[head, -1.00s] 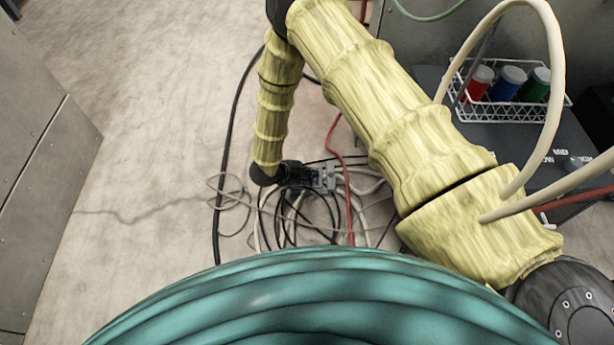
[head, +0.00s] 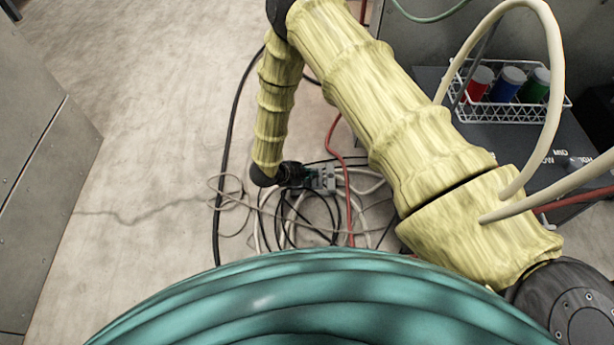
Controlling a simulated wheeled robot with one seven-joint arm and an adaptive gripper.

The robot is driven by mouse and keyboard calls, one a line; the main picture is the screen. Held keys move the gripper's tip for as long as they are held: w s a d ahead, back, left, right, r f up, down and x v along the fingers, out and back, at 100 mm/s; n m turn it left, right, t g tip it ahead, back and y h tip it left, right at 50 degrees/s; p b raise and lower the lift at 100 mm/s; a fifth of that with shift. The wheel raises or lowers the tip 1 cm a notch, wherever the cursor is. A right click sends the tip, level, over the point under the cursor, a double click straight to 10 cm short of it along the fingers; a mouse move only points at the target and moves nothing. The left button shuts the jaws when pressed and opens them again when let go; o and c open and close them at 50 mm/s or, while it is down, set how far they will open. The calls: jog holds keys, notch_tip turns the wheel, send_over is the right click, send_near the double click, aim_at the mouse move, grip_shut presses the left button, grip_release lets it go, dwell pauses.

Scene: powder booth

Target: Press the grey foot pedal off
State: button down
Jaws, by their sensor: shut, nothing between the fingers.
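A small grey block (head: 325,179), which looks like the grey foot pedal, is on the floor among a tangle of cables, right of the picture's middle-left. My gripper (head: 304,176) is small and dark at the end of my yellow-sleeved arm, just left of the grey block. It looks shut and empty. I cannot tell whether its fingertips touch the block or hover over it. The gripper and arm may hide part of the block's left side. Whether the pedal is pressed down is too small to see.
Black, white and red cables (head: 350,215) lie looped around the pedal. A white wire basket (head: 511,116) with red, blue and green containers stands on a dark cabinet (head: 570,148) at right. A grey panel (head: 45,150) stands at left. Floor (head: 140,170) left of the cables is clear.

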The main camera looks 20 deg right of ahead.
jog(key=shift+f, duration=0.5)
dwell(0.3)
jog(key=shift+r+p, duration=0.25)
jog(key=shift+p, duration=0.4)
jog(key=shift+r+p, duration=2.6)
jog(key=shift+r, duration=0.5)
